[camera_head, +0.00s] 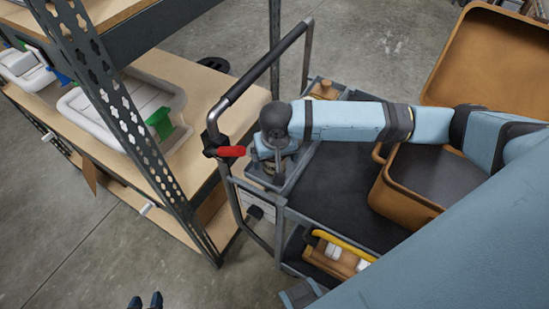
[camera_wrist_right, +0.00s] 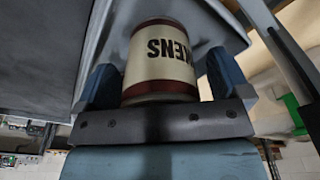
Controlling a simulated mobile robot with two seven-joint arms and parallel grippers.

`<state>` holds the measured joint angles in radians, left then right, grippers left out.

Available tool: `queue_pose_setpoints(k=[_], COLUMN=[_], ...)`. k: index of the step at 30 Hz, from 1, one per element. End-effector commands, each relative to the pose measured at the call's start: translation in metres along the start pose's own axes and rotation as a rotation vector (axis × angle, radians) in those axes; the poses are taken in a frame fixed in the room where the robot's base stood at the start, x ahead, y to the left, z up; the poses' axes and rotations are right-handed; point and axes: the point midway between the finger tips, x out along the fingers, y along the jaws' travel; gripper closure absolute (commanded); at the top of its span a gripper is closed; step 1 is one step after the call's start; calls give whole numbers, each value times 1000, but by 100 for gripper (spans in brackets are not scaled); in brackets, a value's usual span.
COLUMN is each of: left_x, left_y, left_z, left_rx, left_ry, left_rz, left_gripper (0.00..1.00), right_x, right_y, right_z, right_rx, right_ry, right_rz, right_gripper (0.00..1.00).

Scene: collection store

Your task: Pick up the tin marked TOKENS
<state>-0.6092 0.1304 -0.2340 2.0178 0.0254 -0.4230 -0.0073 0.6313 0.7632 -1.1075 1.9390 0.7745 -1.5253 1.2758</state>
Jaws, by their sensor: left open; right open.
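The tin (camera_wrist_right: 158,60) is cream with dark red bands. Its dark letters read "KENS" upside down in the right wrist view, and the rest of the word is out of sight around the side. My right gripper (camera_wrist_right: 160,82) is open, with one blue finger on each side of the tin; contact cannot be made out. In the head view, my right gripper (camera_head: 268,167) is at the grey tray (camera_head: 294,178) on the cart's left end, and the arm hides the tin. My left gripper (camera_head: 145,301) is open and empty at the bottom edge, away from the cart.
An open brown case (camera_head: 400,205) lies on the cart. A metal shelf (camera_head: 125,125) with white trays stands left. Floor at lower left is clear.

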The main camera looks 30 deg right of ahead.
Motion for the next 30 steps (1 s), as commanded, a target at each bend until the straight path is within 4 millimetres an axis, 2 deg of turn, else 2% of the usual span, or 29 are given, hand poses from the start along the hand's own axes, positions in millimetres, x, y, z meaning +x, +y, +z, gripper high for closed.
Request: queue_pose_setpoints(k=[6,14,15,23,30], left_x=[0,0,0,0,-2], left_y=[0,0,0,0,0], left_z=[-1,0,-1,-1,-3], left_rx=[-1,-1,-1,-1,1], left_ry=[0,0,0,0,1], left_rz=[0,0,0,0,0], left_gripper=[57,57,57,57,57], right_x=[0,0,0,-2,-24], right_y=[0,0,0,0,-1], right_z=[0,0,0,-1,-3], right_rx=[0,0,0,0,0], right_ry=[0,0,1,1,2], right_rz=[0,0,0,0,-2], right_gripper=[7,67,69,69,69])
